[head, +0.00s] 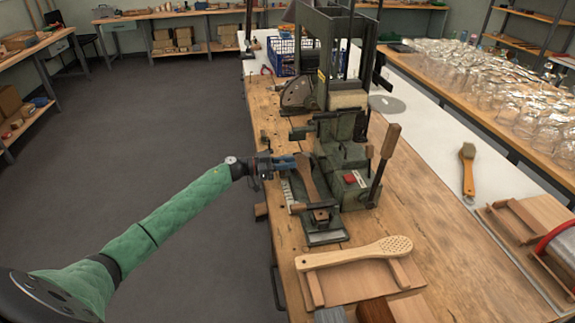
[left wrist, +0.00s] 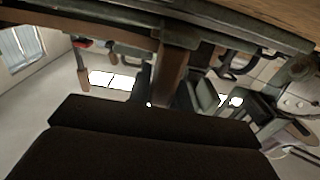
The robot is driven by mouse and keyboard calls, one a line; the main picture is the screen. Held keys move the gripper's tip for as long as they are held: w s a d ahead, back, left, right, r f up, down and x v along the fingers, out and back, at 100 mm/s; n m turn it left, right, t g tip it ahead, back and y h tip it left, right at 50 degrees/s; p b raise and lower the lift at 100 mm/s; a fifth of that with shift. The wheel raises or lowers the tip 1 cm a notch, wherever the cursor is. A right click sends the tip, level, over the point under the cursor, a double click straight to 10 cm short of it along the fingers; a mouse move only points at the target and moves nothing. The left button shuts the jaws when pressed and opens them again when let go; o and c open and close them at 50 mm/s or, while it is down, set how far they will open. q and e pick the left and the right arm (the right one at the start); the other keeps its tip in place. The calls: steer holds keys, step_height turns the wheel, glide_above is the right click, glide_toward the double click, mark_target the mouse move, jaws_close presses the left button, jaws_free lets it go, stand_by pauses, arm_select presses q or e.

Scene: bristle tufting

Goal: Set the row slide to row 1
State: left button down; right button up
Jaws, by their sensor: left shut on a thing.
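The green tufting machine (head: 345,155) stands on the wooden bench. At its front left is a slide with a pale marked scale (head: 287,193), which I take to be the row slide; its row setting is too small to read. A brown wooden handle (head: 309,182) rises over this slide. My left gripper (head: 290,162) is shut at the upper end of this handle; the fingers partly hide the contact. A brown wooden strip (left wrist: 170,75) shows ahead in the left wrist view. My right gripper is not in view.
A wooden-handled lever (head: 384,160) and a red button (head: 349,178) are on the machine's right side. A pale drilled brush body (head: 360,252) lies on a wooden stand in front. A blue crate (head: 285,58) stands behind. Bare bench lies right of the machine.

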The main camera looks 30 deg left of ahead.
arm_select(q)
steer(key=shift+w+a, duration=0.6)
steer(key=shift+w, duration=0.15)
steer(key=shift+w+a, duration=0.55)
steer(key=shift+w, duration=0.2)
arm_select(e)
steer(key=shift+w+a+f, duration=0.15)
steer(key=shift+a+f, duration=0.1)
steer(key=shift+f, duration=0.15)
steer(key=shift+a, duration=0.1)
arm_select(q)
steer(key=c, duration=1.3)
jaws_free()
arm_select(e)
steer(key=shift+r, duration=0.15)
arm_select(q)
steer(key=shift+s+a+f, duration=0.1)
steer(key=shift+s+a, duration=0.05)
steer(key=shift+a, duration=0.1)
steer(key=b+v, duration=0.2)
steer(key=v, duration=0.4)
steer(key=shift+s+a, duration=0.4)
steer(key=shift+a, duration=0.1)
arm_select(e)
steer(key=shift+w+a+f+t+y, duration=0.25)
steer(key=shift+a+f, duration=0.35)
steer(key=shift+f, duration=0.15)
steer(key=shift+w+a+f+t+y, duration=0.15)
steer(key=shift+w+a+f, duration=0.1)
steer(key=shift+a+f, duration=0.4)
